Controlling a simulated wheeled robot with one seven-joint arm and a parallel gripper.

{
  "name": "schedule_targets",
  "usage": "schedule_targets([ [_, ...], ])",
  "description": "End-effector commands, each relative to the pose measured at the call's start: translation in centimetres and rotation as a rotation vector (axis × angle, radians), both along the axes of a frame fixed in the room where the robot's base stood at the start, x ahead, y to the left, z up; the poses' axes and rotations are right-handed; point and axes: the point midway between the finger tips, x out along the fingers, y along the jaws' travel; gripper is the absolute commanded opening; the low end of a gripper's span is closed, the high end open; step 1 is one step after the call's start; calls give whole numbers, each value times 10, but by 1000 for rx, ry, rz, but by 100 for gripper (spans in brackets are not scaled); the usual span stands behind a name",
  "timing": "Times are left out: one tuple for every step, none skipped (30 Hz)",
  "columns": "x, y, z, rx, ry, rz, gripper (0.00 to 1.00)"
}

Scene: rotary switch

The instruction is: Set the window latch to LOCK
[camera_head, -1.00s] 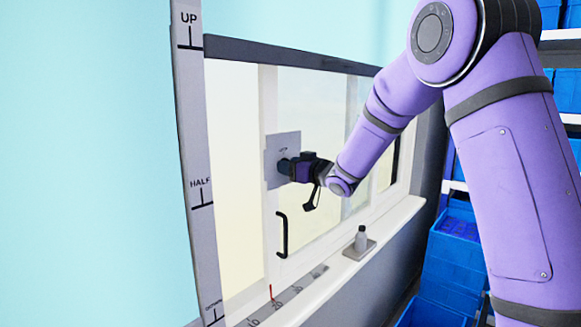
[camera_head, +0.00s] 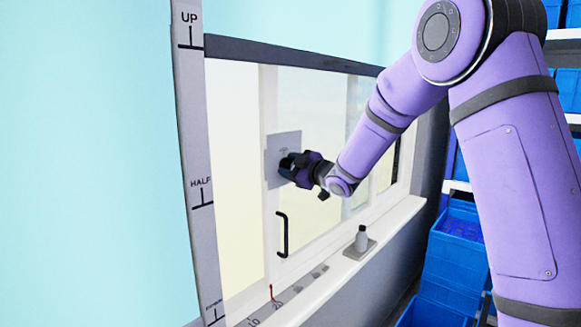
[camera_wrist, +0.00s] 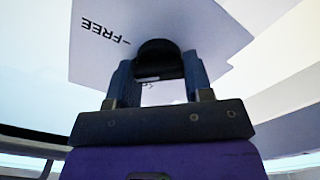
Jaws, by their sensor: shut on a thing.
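The window latch is a dark round knob (camera_wrist: 158,50) on a grey plate (camera_head: 274,150) fixed to the window's white frame. In the wrist view the plate carries the word FREE (camera_wrist: 103,29) at upper left; other lettering is mostly hidden behind my gripper. My gripper (camera_wrist: 158,62) has a blue finger on each side of the knob and is shut on it. In the head view my gripper (camera_head: 287,166) is at the plate, turned at a slant, and hides the knob. I cannot read the word LOCK or tell which mark the knob points to.
A black handle (camera_head: 282,235) is on the window frame below the plate. A post marked UP and HALF (camera_head: 202,192) stands at left. Blue crates (camera_head: 452,255) are on the right.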

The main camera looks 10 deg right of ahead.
Motion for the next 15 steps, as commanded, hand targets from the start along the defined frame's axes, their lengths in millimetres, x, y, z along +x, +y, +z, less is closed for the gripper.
schedule_targets([
  [0,0,-1,-34,-22,-1,23],
  [0,0,-1,-58,-39,-1,23],
  [0,0,-1,-89,-59,-1,23],
  [0,0,-1,-113,-76,-1,23],
  [0,0,-1,-137,-92,-1,23],
  [0,0,-1,-168,-112,0,23],
  [0,0,-1,-193,-128,-1,23],
  [0,0,-1,-216,-143,-1,23],
  [-1,0,-2,-247,-164,-1,23],
  [-1,0,-2,-271,-181,-1,23],
  [-1,0,-2,-295,-196,-1,23],
  [-1,0,-2,-325,-217,-1,23],
  [-1,0,-2,-348,-233,-1,23],
  [-1,0,-2,-371,-248,-1,23],
  [-1,1,-2,-401,-268,-1,23],
])
